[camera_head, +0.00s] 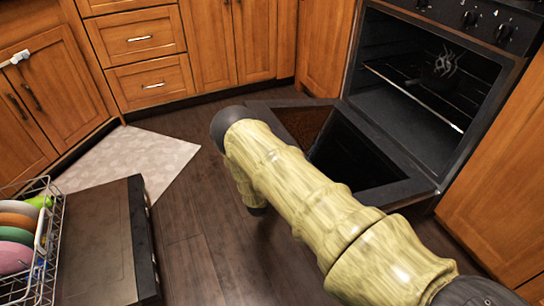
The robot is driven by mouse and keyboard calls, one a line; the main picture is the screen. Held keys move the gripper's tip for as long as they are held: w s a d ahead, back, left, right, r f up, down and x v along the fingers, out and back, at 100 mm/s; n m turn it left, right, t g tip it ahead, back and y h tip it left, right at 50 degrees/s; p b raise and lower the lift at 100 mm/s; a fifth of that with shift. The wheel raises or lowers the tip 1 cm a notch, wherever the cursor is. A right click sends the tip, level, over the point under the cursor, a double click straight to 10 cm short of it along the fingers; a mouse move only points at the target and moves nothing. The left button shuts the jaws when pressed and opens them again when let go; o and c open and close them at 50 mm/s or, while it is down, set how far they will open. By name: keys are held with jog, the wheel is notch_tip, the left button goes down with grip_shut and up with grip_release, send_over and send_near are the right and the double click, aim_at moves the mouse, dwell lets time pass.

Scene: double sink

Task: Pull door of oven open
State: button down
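The oven (428,100) stands at the upper right with its dark cavity exposed. Its door (400,190) is lowered wide open, hinged along the bottom of the cavity and reaching out to the left over the floor. My yellow wood-patterned arm crosses in front of the door and hides part of its near side. The arm bends at a dark joint left of the door, and a short part drops below it. My gripper cannot be made out, so its contact with the door cannot be told.
A wire rack and a spiky grey object (445,64) are inside the oven. Wooden cabinets (150,80) line the back. A dish rack (45,235) with several dishes and a dark flat panel (95,250) are at lower left. A pale mat (125,160) lies on the floor. Floor (205,220) left of my arm is clear.

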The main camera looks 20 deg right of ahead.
jog(key=shift+w+a+f, duration=0.15)
jog(key=shift+w+a, duration=0.05)
jog(key=shift+a, duration=0.15)
jog(key=c, duration=1.4)
grip_release()
jog(key=shift+a, duration=0.1)
jog(key=shift+o, duration=0.4)
jog(key=shift+s+d, duration=0.15)
jog(key=shift+d, duration=0.15)
jog(key=shift+s+a+f, duration=0.1)
jog(key=shift+a, duration=0.05)
jog(key=v, duration=1.1)
jog(key=shift+s+a, duration=0.2)
jog(key=shift+s, duration=0.05)
